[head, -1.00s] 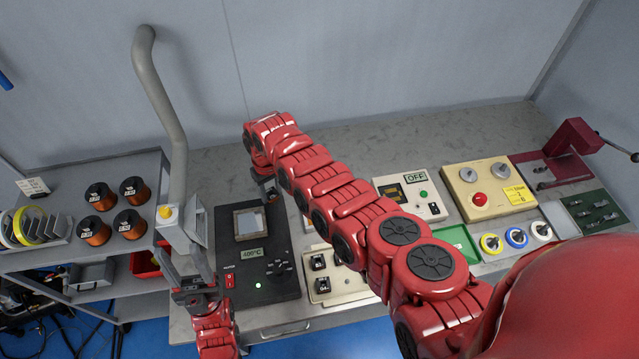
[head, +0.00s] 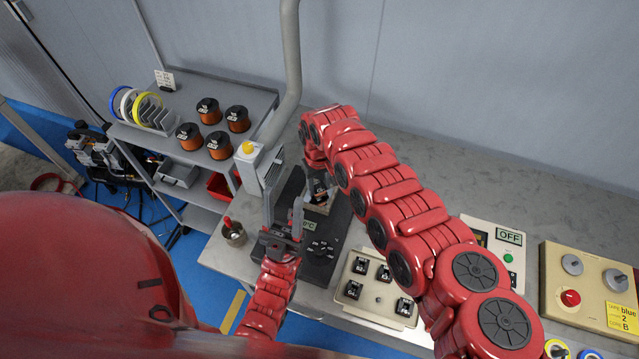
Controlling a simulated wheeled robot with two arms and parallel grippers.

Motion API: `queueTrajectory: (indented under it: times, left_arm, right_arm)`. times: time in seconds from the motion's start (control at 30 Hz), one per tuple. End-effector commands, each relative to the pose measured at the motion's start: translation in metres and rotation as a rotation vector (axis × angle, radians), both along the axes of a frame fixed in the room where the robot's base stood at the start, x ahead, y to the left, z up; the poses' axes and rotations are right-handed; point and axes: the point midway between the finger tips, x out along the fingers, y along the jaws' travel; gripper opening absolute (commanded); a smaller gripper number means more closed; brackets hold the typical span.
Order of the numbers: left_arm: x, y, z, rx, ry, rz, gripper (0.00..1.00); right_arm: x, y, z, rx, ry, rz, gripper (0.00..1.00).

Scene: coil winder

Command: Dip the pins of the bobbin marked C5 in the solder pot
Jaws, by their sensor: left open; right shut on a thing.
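My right gripper (head: 319,186) is over the pot's bath, shut on a small dark bobbin (head: 319,197) with a hint of copper colour. The bobbin's mark cannot be read, and I cannot tell whether its pins touch the solder. My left gripper (head: 283,218) is open and empty, its fingers pointing up at the pot's left side and partly covering it.
A beige tray (head: 374,315) with several black bobbins lies right of the pot. A grey fume arm (head: 291,70) with a box-shaped hood (head: 256,165) stands close behind my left gripper. A small cup (head: 234,236) is at the left bench edge. Copper spools (head: 208,110) stand on the shelf.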

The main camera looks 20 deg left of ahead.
Motion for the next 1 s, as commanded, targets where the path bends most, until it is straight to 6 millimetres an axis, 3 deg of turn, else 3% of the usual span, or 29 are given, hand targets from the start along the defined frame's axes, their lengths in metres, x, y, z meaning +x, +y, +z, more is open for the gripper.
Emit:
queueTrajectory:
  times: [1.0]
  left_arm:
    - [0.0,0.0,-0.013,0.0,0.0,0.0,0.5]
  right_arm:
    - [0.0,0.001,-0.013,0.001,-0.001,0.001,0.0]
